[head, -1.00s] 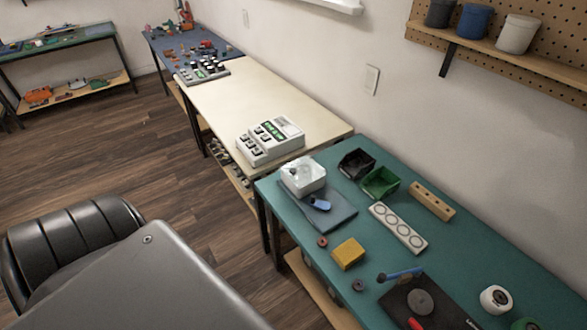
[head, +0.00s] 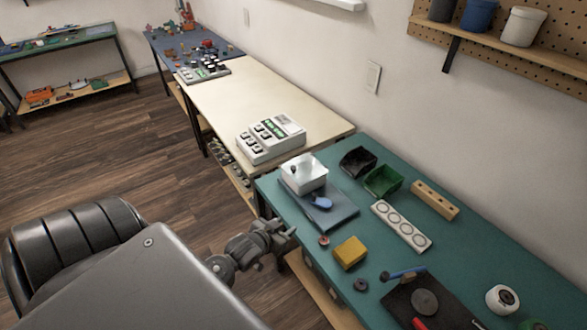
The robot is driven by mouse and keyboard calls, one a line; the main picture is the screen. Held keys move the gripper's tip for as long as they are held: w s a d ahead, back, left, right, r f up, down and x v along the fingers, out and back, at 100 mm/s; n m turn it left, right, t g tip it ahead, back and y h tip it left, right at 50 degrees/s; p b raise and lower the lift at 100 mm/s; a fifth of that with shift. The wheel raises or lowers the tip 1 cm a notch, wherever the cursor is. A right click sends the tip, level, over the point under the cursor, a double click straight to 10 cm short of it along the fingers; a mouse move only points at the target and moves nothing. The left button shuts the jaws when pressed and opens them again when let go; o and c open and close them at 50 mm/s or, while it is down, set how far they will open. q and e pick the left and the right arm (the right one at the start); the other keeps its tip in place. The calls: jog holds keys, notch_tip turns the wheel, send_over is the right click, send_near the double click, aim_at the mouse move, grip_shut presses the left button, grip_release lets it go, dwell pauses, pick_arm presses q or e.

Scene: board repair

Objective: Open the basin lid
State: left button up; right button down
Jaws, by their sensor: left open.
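My left gripper (head: 286,232) is open and empty. It is beside the table's left edge, nearer to me than the basin and mat, and touches neither. My right gripper is not in view.
A blue tool (head: 322,202) lies on the mat (head: 338,216) close to the basin. Black (head: 357,161) and green (head: 383,181) bins stand to its right. A yellow block (head: 350,252) and a dark red ring (head: 323,241) lie near the table's front edge. A white device (head: 270,139) stands behind on the cream table.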

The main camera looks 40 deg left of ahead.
aim_at(292, 170)
pick_arm(q)
jog(key=w+a+r+n+t, duration=0.1)
jog(key=w+a+r+t, duration=0.5)
jog(key=a+r, duration=0.15)
jog(key=shift+y, duration=0.4)
jog(key=w, duration=0.3)
jog(key=w+a+p, duration=0.1)
jog(key=w, duration=0.3)
jog(key=w+a, duration=0.1)
jog(key=w, duration=0.2)
jog(key=shift+w+p, duration=0.35)
jog(key=shift+c, duration=0.2)
grip_shut()
